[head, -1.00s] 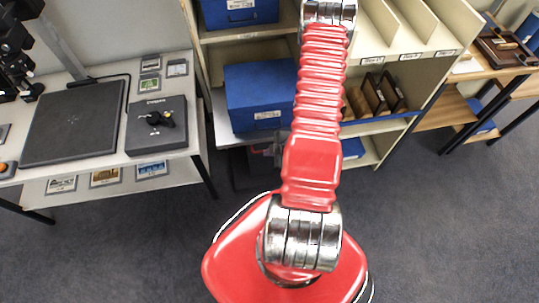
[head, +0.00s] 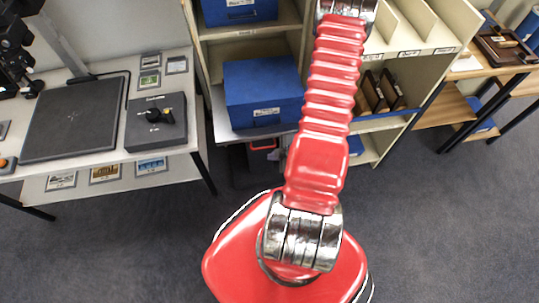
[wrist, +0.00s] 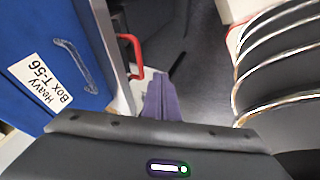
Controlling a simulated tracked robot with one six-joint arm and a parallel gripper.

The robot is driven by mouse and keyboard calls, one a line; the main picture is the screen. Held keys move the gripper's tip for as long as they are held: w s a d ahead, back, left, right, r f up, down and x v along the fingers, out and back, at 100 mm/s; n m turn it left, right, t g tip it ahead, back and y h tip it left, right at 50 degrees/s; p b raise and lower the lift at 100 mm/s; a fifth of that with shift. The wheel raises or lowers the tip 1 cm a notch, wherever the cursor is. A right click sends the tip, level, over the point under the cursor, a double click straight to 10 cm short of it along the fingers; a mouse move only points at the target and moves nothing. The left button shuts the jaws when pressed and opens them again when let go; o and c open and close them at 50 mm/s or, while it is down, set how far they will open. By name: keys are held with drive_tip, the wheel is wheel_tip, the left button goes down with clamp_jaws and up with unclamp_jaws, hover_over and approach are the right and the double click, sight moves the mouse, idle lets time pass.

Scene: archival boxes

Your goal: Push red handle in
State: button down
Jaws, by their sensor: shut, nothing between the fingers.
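The red handle (wrist: 133,55) is a bent red bar in the wrist view, standing out from the edge of a pale upright panel. A small red shape below the shelf in the head view (head: 263,144) may be the same handle; it is partly covered. My gripper (wrist: 160,82) shows as dark purple fingers, shut and empty. Its tips are just below and to the right of the handle in the picture; I cannot tell whether they touch it. In the head view my red arm hides the gripper.
A blue box (wrist: 45,45) labelled "Heavy Box T-56" is left of the handle. In the head view a blue box (head: 262,85) sits on a low shelf. A table (head: 95,165) stands left. Open grey floor (head: 440,230) lies at right.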

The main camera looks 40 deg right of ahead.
drive_tip(key=v, duration=0.6)
drive_tip(key=shift+s+r, duration=0.25)
idle(0.6)
